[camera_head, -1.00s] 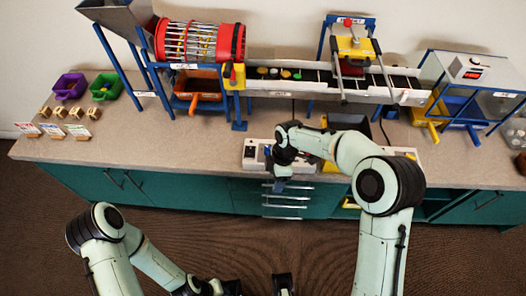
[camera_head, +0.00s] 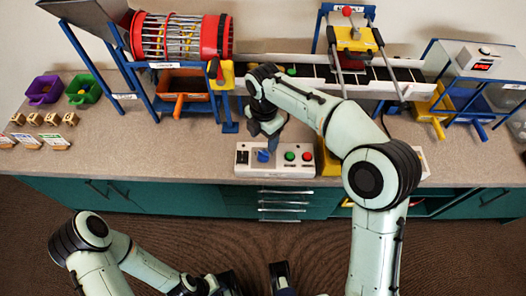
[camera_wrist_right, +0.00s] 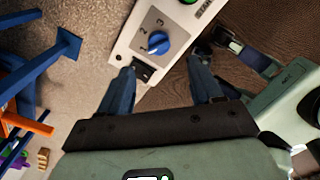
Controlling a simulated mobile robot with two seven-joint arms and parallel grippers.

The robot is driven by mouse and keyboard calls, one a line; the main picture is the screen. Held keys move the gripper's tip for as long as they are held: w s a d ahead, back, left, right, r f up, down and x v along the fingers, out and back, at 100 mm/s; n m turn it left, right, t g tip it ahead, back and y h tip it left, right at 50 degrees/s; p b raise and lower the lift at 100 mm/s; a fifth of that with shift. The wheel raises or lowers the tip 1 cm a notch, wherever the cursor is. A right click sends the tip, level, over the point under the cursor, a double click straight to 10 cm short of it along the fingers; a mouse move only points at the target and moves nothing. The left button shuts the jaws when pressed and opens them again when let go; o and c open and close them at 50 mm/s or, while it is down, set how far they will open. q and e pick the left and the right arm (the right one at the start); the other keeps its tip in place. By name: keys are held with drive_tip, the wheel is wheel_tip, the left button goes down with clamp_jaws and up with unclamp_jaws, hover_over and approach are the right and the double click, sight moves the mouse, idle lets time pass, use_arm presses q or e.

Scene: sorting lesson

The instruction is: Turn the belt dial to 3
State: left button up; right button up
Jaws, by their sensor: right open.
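The blue belt dial (camera_head: 263,155) is on the left of a white control box (camera_head: 275,172) at the counter's front edge. In the right wrist view the dial (camera_wrist_right: 155,43) has the numbers 1, 2 and 3 beside it; its pointer setting is hard to read. My right gripper (camera_head: 265,138) is above the dial, pointing down. In its wrist view the fingers (camera_wrist_right: 161,86) are spread and empty, with the dial beyond the gap between them. My left gripper (camera_head: 254,281) is low at the bottom edge, partly cut off, its fingers apart, away from the box.
Green (camera_head: 290,156) and red (camera_head: 306,157) buttons sit right of the dial. Behind stand a red drum (camera_head: 180,38), an orange bin (camera_head: 184,88) and the conveyor (camera_head: 300,72). Purple (camera_head: 44,90) and green (camera_head: 83,90) bins are at the left.

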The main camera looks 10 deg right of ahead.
sight(264, 153)
wheel_tip(264, 153, down, 8)
drive_tip(key=shift+w+f+b, duration=0.1)
drive_tip(key=shift+f+b, duration=0.15)
drive_tip(key=shift+b, duration=0.5)
drive_tip(key=c, duration=1.1)
